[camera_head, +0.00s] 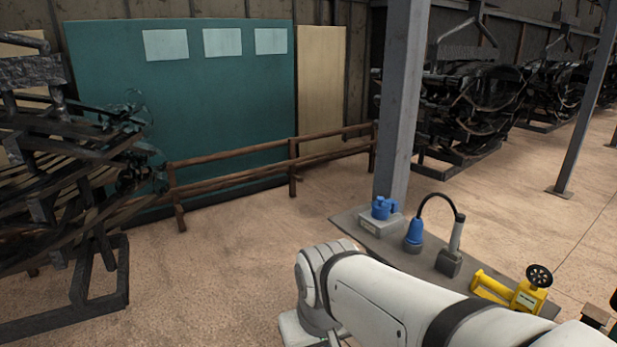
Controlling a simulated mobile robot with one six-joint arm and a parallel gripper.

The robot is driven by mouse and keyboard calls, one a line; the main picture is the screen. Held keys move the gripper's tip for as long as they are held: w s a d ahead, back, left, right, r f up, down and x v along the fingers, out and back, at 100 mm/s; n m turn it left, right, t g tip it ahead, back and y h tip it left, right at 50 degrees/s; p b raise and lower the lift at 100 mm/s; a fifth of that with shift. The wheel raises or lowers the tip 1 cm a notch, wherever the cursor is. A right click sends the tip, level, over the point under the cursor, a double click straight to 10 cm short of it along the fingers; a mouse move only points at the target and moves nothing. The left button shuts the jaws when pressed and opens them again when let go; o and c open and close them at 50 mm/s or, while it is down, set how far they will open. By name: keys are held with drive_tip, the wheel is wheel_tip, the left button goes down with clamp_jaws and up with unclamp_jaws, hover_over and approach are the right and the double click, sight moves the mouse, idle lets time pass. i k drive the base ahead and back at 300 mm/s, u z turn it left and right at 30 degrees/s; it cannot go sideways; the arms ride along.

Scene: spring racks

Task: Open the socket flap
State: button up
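A blue socket (382,206) sits on a light grey box (381,225) at the far end of a grey board, close to the foot of a steel column. Its flap is too small to make out, so I cannot tell whether it is open or closed. A blue plug-like part (413,234) stands to its right, and a black cable arches from it to a grey upright part (451,258). My white arm crosses the lower right in front of the board. My gripper is out of view.
A yellow device (512,291) with a black handwheel stands at the board's near right. The steel column (400,100) rises just behind the socket. Dark spring racks (470,105) stand at left and back right. A wooden rail (235,180) fronts a teal panel. The middle floor is clear.

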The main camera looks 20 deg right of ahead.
sight(382, 206)
drive_tip(key=z, duration=0.35)
drive_tip(key=i, duration=1.3)
drive_tip(key=z, duration=0.3)
drive_tip(key=k, duration=0.85)
drive_tip(key=z, duration=0.2)
drive_tip(key=i, duration=0.85)
drive_tip(key=u, duration=0.05)
